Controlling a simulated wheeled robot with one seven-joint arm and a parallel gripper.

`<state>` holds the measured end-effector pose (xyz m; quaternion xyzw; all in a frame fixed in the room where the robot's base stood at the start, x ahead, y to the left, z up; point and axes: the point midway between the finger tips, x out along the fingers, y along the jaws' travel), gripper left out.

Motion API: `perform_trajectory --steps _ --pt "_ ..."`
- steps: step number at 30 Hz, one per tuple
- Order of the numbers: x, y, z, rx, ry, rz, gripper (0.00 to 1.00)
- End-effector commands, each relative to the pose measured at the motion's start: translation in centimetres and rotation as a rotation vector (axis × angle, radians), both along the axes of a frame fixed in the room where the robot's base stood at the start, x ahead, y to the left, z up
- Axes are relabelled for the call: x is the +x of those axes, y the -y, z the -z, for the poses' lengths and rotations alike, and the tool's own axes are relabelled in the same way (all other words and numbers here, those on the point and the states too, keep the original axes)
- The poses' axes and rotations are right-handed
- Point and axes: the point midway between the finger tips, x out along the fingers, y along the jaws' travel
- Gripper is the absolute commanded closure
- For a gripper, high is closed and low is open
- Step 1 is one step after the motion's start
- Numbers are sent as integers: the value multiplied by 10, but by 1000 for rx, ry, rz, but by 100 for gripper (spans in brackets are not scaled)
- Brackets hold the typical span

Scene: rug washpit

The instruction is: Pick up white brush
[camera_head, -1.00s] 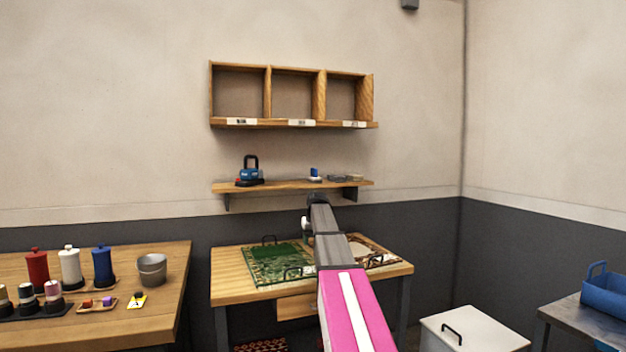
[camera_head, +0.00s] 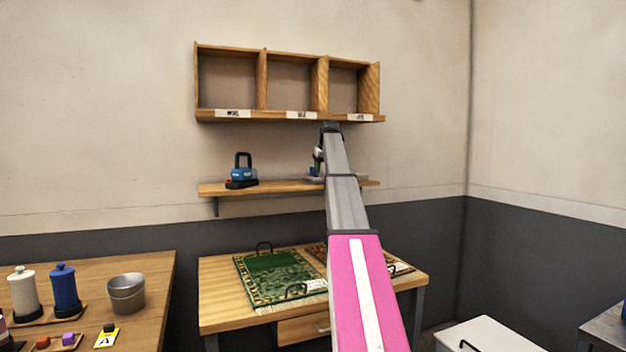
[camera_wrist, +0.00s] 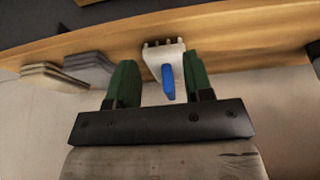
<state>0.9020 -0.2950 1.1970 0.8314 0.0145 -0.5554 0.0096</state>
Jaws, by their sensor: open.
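The white brush (camera_wrist: 160,58), with a white body and a blue handle, sits on the wooden shelf (camera_wrist: 230,30) in the wrist view. My gripper (camera_wrist: 160,75) is open, with one green finger on each side of the brush's handle end. I cannot tell whether either finger touches it. In the head view the brush (camera_head: 314,172) shows only in part beside my arm at the wall shelf (camera_head: 275,188), and my gripper is mostly hidden there.
An empty three-bay cubby (camera_head: 290,115) hangs above. Below is a table (camera_head: 215,290) with a green rug (camera_head: 275,277).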

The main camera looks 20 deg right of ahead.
Motion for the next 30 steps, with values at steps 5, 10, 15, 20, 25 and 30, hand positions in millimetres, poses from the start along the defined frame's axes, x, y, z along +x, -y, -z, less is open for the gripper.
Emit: perform_trajectory --steps 5,10,15,20,25,30 --pt "34 0 -1 0 0 0 53" --pt "57 -2 -1 0 -1 0 53" --pt "65 -2 0 0 0 0 53" --pt "84 -2 0 0 0 0 53" --pt "111 -3 0 0 0 0 53" --pt "112 -4 12 0 0 0 53"
